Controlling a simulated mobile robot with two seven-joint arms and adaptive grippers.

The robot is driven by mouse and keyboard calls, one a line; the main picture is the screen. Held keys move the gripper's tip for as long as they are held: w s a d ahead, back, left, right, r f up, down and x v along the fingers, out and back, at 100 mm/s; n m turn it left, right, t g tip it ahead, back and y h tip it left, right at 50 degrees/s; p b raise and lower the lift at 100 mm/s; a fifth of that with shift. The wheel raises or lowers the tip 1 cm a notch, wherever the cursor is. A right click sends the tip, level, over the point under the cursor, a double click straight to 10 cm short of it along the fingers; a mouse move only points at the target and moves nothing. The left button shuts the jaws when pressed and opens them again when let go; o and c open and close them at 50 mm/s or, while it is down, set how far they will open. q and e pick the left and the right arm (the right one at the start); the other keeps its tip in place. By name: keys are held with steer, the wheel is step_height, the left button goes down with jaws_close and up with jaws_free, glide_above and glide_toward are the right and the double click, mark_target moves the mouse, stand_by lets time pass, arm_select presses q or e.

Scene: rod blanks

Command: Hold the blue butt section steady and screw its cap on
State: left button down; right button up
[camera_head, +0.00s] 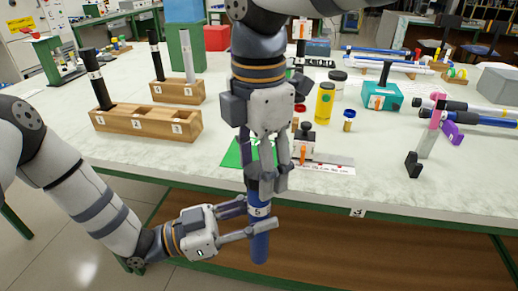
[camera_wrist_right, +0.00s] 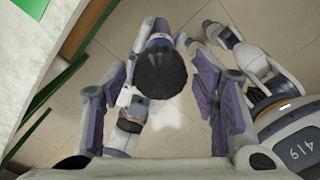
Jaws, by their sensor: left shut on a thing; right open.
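The blue butt section (camera_head: 260,245), marked with a 5, stands upright in front of the table's front edge. My left gripper (camera_head: 260,214) is shut on its middle from the left. My right gripper (camera_head: 266,180) points down from above at the section's upper end, which it partly hides in the head view.
The table holds a wooden block (camera_head: 145,122) with numbered holes, a second wooden block (camera_head: 178,92), a green mat (camera_head: 232,155), a yellow bottle (camera_head: 325,103) and a teal box (camera_head: 381,97). Blue and white rods lie at the right.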

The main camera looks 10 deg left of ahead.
steer(key=shift+c, duration=0.6)
steer(key=c, duration=1.1)
steer(key=m, duration=0.6)
steer(key=shift+m, duration=0.4)
steer(key=m, duration=1.2)
steer(key=shift+m, duration=0.3)
steer(key=o, duration=1.3)
steer(key=shift+c, duration=0.2)
